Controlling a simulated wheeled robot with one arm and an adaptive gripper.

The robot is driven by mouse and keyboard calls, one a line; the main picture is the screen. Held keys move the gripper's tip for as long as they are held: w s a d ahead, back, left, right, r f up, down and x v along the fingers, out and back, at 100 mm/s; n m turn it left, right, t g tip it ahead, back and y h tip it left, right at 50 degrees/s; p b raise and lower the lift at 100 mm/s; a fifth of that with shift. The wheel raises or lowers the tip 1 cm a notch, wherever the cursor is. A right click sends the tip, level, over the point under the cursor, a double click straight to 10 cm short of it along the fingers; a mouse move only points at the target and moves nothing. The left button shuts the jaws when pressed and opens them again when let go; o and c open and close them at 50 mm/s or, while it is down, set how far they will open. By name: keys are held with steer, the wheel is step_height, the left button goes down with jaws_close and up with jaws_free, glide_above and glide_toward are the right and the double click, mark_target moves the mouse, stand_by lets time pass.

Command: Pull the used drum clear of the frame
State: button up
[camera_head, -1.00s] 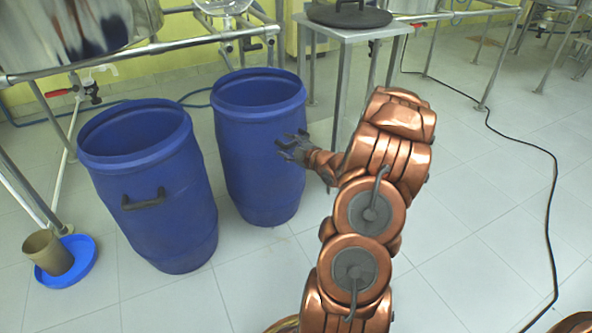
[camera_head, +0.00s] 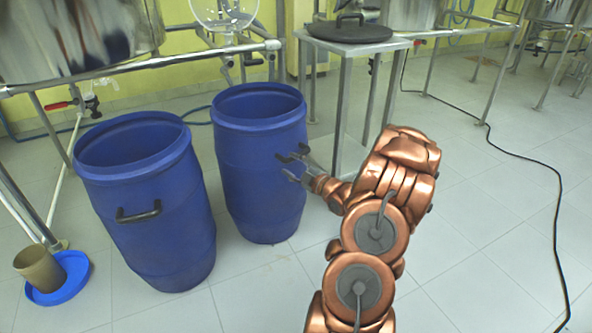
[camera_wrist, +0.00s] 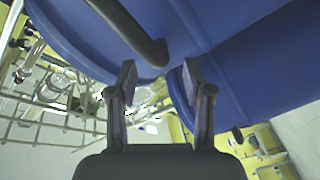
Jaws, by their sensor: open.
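Two open-topped blue drums stand upright on the floor. The left drum (camera_head: 150,235) is nearer and has a dark handle on its side. The right drum (camera_head: 250,200) stands behind it, and its dark handle (camera_head: 292,152) faces my arm. I cannot tell by looks which is the used one. My gripper (camera_head: 284,168) is open and empty at the right drum's side, just below its handle. In the wrist view, my gripper (camera_wrist: 158,80) has its fingers apart, with a dark handle (camera_wrist: 135,35) on blue drum wall beyond them. Whether it touches is unclear.
A metal pipe frame (camera_head: 150,62) with a large vessel runs behind the drums. A small table (camera_head: 345,42) with a dark lid (camera_head: 350,30) stands at the back right. A blue dish (camera_head: 62,285) with a brown cup lies at left. Floor in front is mostly clear.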

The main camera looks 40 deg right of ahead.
mark_target(281, 159)
steer(key=w+b, duration=0.1)
steer(key=w, duration=0.3)
steer(key=shift+f, duration=0.1)
steer(key=shift+w+d, duration=0.1)
steer(key=shift+w, duration=0.8)
jaws_close()
